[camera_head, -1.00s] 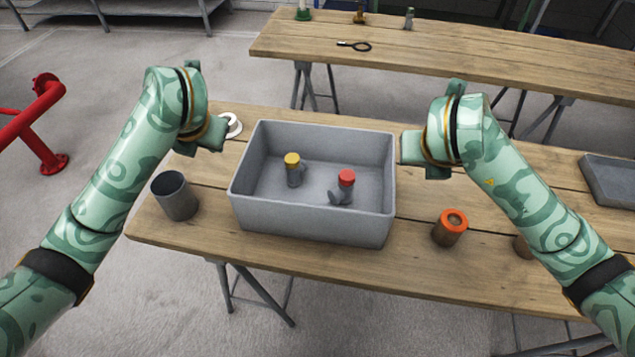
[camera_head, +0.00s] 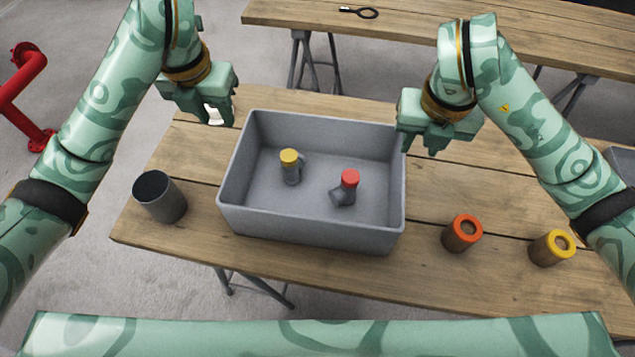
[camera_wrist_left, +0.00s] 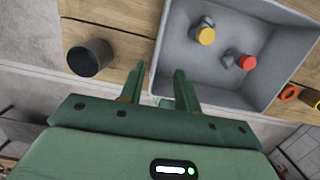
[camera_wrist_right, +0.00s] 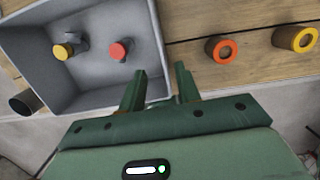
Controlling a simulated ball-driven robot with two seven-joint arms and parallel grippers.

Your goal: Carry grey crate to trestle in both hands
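The grey crate (camera_head: 312,235) stands on the near wooden trestle table (camera_head: 400,265). Inside it are a yellow-capped fitting (camera_head: 290,167) and a red-capped fitting (camera_head: 347,188). My left gripper (camera_head: 216,118) is open and empty, above the table beside the crate's left end. My right gripper (camera_head: 418,142) is open beside the crate's right end, close to its far right corner. In the left wrist view the crate (camera_wrist_left: 187,60) lies beyond the parted fingers (camera_wrist_left: 158,90).
A dark grey cup (camera_head: 160,197) stands left of the crate. An orange-topped cylinder (camera_head: 462,233) and a yellow-topped cylinder (camera_head: 552,248) stand to its right. A second trestle table (camera_head: 420,32) is behind, with a black ring-ended tool (camera_head: 358,12). A red pipe (camera_head: 22,90) is at far left.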

